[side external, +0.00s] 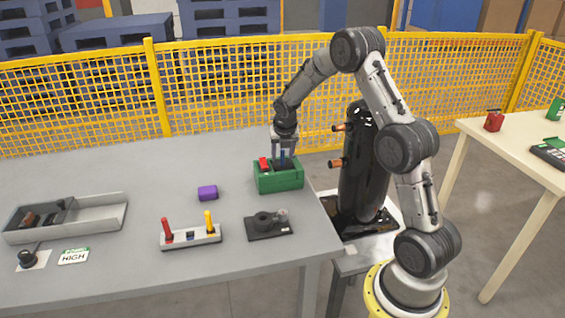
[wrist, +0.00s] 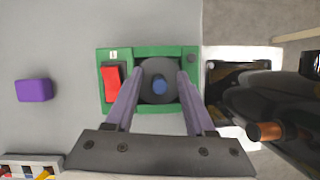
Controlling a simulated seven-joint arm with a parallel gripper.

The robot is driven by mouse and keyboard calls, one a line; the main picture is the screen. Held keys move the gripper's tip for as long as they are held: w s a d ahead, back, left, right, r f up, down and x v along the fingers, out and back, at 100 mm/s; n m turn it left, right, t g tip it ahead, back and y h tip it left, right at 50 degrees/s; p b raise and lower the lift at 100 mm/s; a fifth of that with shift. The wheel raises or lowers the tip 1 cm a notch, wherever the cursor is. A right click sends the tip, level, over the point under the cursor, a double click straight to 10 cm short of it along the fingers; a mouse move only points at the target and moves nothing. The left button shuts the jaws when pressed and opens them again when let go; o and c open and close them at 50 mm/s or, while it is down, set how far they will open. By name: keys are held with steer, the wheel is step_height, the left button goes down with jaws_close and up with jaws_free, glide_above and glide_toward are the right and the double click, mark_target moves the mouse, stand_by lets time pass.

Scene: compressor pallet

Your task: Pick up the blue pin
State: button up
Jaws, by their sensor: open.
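The blue pin (wrist: 160,85) stands in the middle of a dark round seat inside a green box in the wrist view. In the side external view the blue pin (side external: 282,160) is a thin blue upright shape just above the green box (side external: 278,182), between my fingers. My gripper (wrist: 158,78) is open, with one finger on each side of the pin and a gap to it on both sides. In the side external view my gripper (side external: 283,155) points down over the box. Whether the fingertips reach the pin's height is unclear.
A purple block (side external: 208,193), a pin rack (side external: 190,237), a dark fixture (side external: 268,224) and a grey tray (side external: 98,216) are on the table. The black compressor (side external: 362,165) stands close right of the box.

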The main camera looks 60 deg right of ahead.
steer(key=shift+c, duration=0.3)
jaws_close()
steer(key=shift+r, duration=0.1)
